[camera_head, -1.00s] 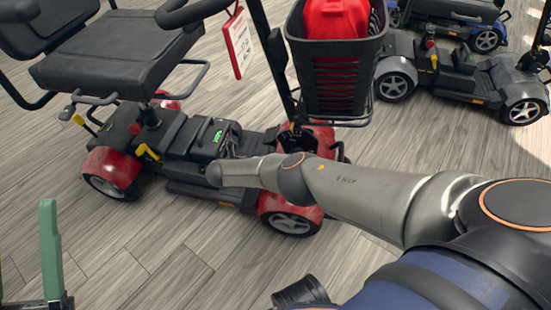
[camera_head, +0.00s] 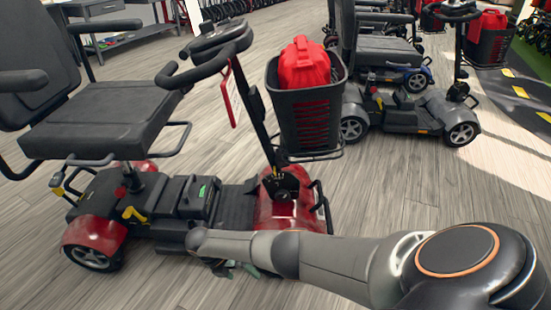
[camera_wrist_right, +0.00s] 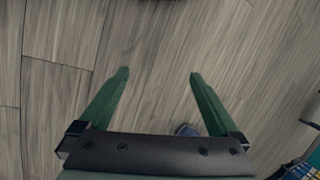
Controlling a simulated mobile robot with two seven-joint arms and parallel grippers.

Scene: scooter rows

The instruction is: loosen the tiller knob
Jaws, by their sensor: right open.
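The red and black scooter stands at the left in the head view. Its tiller (camera_head: 252,105) rises from a black pivot (camera_head: 283,184) at the front to the handlebar (camera_head: 212,50). I cannot clearly make out the tiller knob; it may be at that pivot. My right arm crosses in front of the scooter's lower front. My right gripper (camera_head: 238,268) is low beside the scooter's near side, partly hidden by my arm. In the right wrist view its green fingers (camera_wrist_right: 158,73) are apart and empty above the floor. My left gripper is not in view.
A red tag (camera_head: 229,98) hangs by the handlebar. The seat (camera_head: 105,115) is behind it. More scooters (camera_head: 410,110) stand at the upper right. Wooden floor (camera_head: 430,190) is clear between.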

